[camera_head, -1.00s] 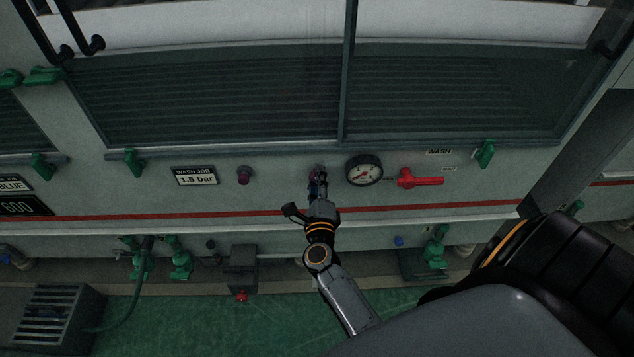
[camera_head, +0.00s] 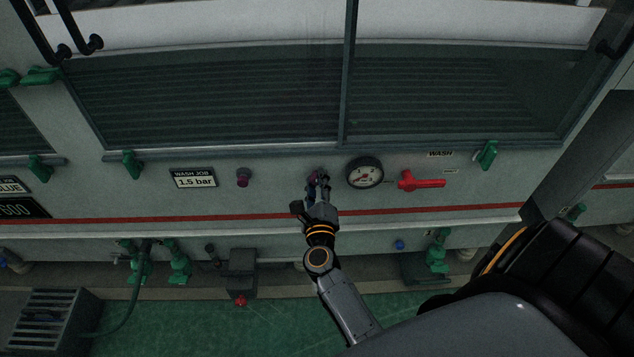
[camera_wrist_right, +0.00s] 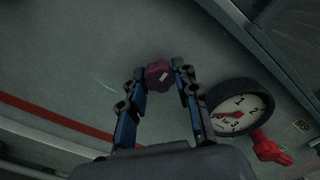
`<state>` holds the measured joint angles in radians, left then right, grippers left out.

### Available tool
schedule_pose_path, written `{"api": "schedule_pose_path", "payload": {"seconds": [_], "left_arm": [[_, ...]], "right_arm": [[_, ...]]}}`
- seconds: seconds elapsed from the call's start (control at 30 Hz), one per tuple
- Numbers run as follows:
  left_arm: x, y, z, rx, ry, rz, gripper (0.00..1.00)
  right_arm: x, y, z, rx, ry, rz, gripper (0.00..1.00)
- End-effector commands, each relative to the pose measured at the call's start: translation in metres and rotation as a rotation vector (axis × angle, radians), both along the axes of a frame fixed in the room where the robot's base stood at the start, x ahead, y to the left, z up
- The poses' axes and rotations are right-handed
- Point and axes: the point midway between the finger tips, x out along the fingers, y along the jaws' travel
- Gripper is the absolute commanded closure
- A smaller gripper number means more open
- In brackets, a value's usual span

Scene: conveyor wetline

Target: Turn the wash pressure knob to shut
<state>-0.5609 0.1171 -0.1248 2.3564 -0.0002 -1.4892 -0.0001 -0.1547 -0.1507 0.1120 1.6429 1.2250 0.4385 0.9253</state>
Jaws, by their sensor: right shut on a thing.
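My right gripper (camera_head: 318,186) is at the machine's front panel, just left of the pressure gauge (camera_head: 365,172). In the right wrist view its two blue-padded fingers (camera_wrist_right: 160,82) are closed on a purple knob (camera_wrist_right: 159,74) with a pale mark on its face. In the head view the gripper mostly hides this knob. The gauge also shows in the right wrist view (camera_wrist_right: 240,112), with its red needle near the low numbers. My left gripper is in neither view.
A red lever valve (camera_head: 420,181) is right of the gauge. Green latches (camera_head: 487,155) line the window's lower edge. Green valves (camera_head: 179,262) and pipes are below.

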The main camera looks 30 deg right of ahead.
Motion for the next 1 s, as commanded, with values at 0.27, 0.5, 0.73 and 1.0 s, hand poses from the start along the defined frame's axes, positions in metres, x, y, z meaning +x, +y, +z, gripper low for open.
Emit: {"api": "schedule_pose_path", "payload": {"seconds": [0.27,0.5,0.73,1.0], "left_arm": [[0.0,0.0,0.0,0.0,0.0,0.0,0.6],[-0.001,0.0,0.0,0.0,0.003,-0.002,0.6],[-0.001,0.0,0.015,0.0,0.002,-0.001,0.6],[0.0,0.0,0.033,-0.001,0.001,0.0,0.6]], "right_arm": [[0.0,0.0,-0.001,0.002,0.002,0.0,0.46],[0.0,0.0,0.0,-0.01,0.008,0.0,0.46],[0.0,0.0,0.004,-0.201,0.125,0.001,0.46],[0.0,0.0,0.004,-0.578,0.355,0.0,0.46]]}}
